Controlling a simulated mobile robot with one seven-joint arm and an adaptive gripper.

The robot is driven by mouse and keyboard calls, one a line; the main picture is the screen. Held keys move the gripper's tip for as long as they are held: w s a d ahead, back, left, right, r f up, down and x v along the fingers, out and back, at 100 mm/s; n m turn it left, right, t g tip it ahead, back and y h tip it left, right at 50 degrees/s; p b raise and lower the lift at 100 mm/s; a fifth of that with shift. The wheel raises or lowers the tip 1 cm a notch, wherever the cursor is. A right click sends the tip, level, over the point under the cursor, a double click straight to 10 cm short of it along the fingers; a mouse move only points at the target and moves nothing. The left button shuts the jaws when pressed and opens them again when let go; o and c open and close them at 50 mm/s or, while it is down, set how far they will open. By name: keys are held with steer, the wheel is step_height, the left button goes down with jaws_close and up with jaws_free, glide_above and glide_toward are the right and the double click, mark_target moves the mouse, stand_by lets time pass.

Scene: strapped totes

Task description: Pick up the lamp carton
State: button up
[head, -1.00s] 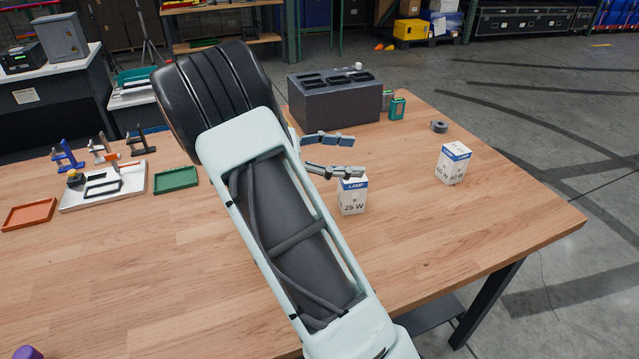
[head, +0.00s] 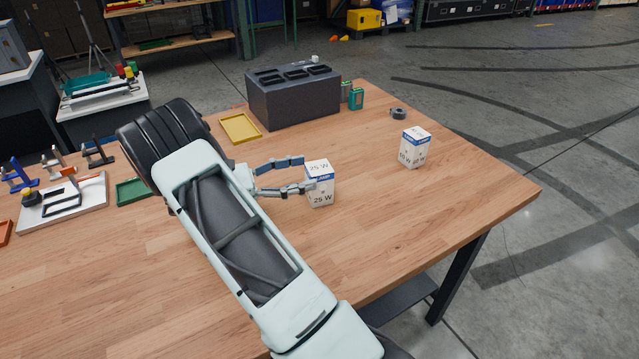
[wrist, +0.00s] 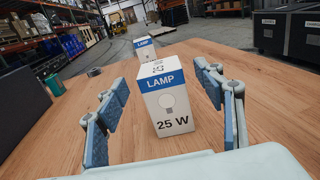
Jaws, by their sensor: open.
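A white lamp carton with a blue band and "25 W" (head: 320,188) stands upright on the wooden table. My gripper (head: 301,175) is at its left side, low over the table, with fingers pointing at it. In the wrist view the same carton (wrist: 167,100) stands between the two open fingers, with gaps on both sides and its "LAMP" face toward me. A second white and blue lamp carton (head: 414,149) stands farther right on the table; it also shows behind the first in the wrist view (wrist: 145,50). My gripper is open and empty.
A dark grey box with slots (head: 293,96) stands at the table's back, with green battery-like items (head: 356,99) beside it. A grey roll (head: 398,113) lies near the right edge. A yellow tray (head: 240,128) is behind my arm. The front right tabletop is clear.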

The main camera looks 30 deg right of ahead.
steer(key=x, duration=0.5)
steer(key=c, duration=1.3)
